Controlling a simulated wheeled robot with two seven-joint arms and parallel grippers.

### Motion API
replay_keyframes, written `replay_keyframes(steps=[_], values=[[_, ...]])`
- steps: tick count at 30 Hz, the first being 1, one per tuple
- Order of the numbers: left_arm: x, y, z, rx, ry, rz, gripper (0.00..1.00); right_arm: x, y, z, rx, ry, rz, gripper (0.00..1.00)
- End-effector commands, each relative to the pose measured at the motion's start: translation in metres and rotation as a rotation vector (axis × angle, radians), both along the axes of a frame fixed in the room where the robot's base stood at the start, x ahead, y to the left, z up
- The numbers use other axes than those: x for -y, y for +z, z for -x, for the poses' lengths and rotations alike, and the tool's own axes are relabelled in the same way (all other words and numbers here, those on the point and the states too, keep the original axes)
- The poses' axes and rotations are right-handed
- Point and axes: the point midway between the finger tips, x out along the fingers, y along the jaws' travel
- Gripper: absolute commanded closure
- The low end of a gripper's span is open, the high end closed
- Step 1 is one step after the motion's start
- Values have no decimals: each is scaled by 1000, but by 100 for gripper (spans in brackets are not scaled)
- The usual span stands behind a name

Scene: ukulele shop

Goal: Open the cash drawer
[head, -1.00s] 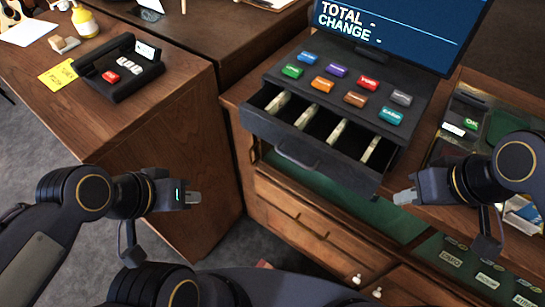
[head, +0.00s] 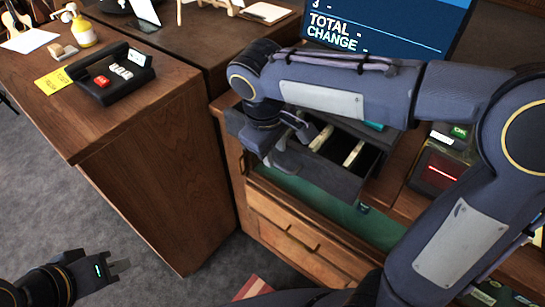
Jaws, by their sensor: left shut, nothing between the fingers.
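The dark cash drawer (head: 335,183) is pulled partly out of the register on the counter. Its right-hand compartments, with pale banknotes (head: 352,154), show. The left compartments and most of the colored register keys are hidden behind my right arm. My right gripper (head: 291,137) is at the left part of the drawer, close to its front panel and handle. Its fingertips are partly hidden, so its opening and any contact are unclear. My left gripper (head: 118,267) is shut and empty, low at the left over the grey floor, away from the drawer.
The register screen (head: 385,25) reads TOTAL and CHANGE. A device with a red light (head: 440,172) sits right of the drawer. Wooden drawers (head: 285,230) lie below.

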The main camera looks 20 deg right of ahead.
Motion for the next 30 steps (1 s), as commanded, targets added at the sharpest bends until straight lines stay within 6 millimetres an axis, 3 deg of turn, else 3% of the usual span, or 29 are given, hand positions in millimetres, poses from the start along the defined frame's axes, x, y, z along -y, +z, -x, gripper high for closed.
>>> replay_keyframes(steps=[6,17,24,30], values=[[0,-1,0,0,0,0,100,5,-28,-3,-1,-1,1,69],[0,-1,0,0,0,0,100,5,-35,-4,0,-1,-2,69],[0,-1,0,0,0,0,100,5,-34,-4,0,-1,-2,99],[0,-1,0,0,0,0,100,5,-34,-4,1,-1,-2,100]])
